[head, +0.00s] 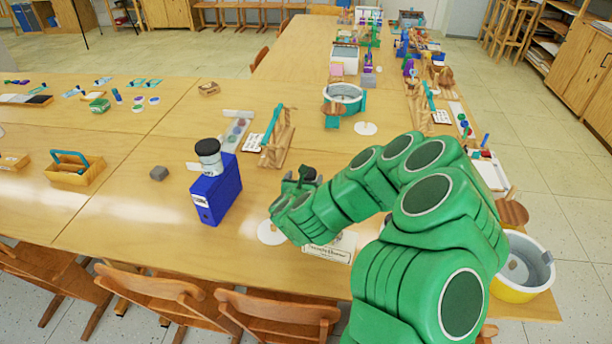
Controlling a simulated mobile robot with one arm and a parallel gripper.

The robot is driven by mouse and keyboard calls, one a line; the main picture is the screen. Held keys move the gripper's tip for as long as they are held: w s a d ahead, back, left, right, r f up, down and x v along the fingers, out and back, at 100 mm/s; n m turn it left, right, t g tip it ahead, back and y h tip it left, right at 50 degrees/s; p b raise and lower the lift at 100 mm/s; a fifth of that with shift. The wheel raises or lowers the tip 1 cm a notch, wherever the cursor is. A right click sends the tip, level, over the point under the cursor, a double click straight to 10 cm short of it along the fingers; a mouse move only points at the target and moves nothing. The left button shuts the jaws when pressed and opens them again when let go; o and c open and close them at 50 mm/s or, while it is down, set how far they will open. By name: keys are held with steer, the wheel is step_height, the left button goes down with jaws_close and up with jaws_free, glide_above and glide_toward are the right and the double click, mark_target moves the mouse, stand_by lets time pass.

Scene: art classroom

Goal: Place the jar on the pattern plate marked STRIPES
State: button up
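A jar with a black top and a white band (208,157) stands upright on a blue box file (217,192), left of my arm. My gripper (299,183) is over the table, right of the box file and apart from it. A dark round thing shows at the gripper; whether it is held or part of the gripper I cannot tell. The fingers are mostly hidden by my green arm. A white round plate (268,233) lies partly behind the arm. Another white disc (365,128) lies farther back. No STRIPES marking is legible; a white card with small print (331,249) stands near the front edge.
A wooden rack (278,143) and a teal-banded tub (344,97) stand behind. A yellow tub (522,267) is at right. Chairs line the front edge.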

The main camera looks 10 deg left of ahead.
steer(key=shift+v, duration=1.1)
